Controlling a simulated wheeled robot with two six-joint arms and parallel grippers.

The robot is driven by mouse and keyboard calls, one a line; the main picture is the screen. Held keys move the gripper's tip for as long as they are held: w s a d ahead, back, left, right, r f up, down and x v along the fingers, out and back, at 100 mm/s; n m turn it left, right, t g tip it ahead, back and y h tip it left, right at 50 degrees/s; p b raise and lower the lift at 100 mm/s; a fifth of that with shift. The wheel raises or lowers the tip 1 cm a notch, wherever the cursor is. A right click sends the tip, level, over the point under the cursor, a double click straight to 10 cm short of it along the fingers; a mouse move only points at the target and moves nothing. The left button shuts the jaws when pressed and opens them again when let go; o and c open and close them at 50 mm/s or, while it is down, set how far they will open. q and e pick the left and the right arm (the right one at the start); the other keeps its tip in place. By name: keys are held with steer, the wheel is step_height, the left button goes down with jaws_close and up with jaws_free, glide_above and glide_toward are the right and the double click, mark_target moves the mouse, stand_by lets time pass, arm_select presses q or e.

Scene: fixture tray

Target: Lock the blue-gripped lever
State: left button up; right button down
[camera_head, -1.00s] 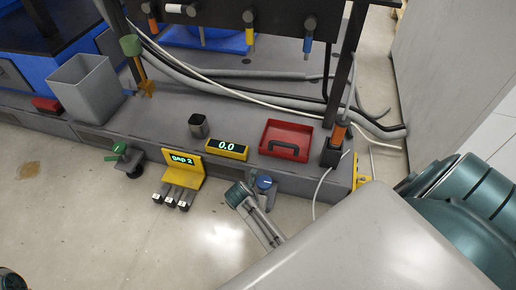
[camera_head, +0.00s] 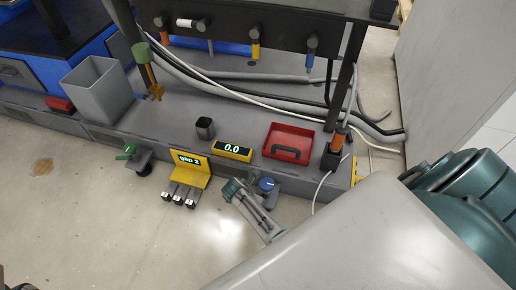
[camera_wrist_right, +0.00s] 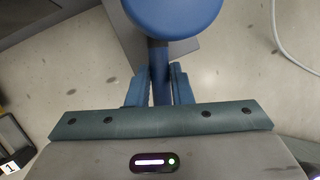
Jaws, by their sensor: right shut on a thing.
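The blue-gripped lever has a round blue knob (camera_head: 267,184) on a thin stem, at the front edge of the grey bench in the head view. In the right wrist view its blue knob (camera_wrist_right: 172,14) fills the top middle, with the dark blue stem running down between my fingers. My right gripper (camera_wrist_right: 158,88) is shut on this stem just below the knob. In the head view my right gripper (camera_head: 240,194) reaches up beside the knob; its finger contact is too small to see there. The lever's base is mostly hidden. My left gripper is not in view.
A green-gripped lever (camera_head: 127,150) stands farther left. A yellow "gap 2" sign (camera_head: 190,164), a yellow display reading 0.0 (camera_head: 232,150), a dark cup (camera_head: 205,128), a red tray (camera_head: 268,149) and a grey bin (camera_head: 82,95) are nearby. Cables run behind.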

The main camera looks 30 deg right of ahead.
steer(key=shift+w+r+m+p, duration=0.3)
steer(key=shift+m+p, duration=0.1)
steer(key=shift+m, duration=0.1)
steer(key=shift+w+d+f+m+g+y+b, duration=0.15)
steer(key=shift+w+m+g+y, duration=0.2)
steer(key=shift+w+m+g, duration=0.8)
steer(key=shift+w+d+f+m+g+y+b, duration=0.15)
steer(key=shift+w+m+y, duration=0.3)
steer(key=shift+m, duration=1.55)
steer(key=shift+w+d+m+g+y+b, duration=0.25)
steer(key=shift+w+m+g, duration=0.5)
steer(key=shift+m, duration=0.8)
steer(key=shift+w, duration=0.2)
steer(key=c, duration=1.3)
jaws_free()
steer(key=shift+a, duration=0.1)
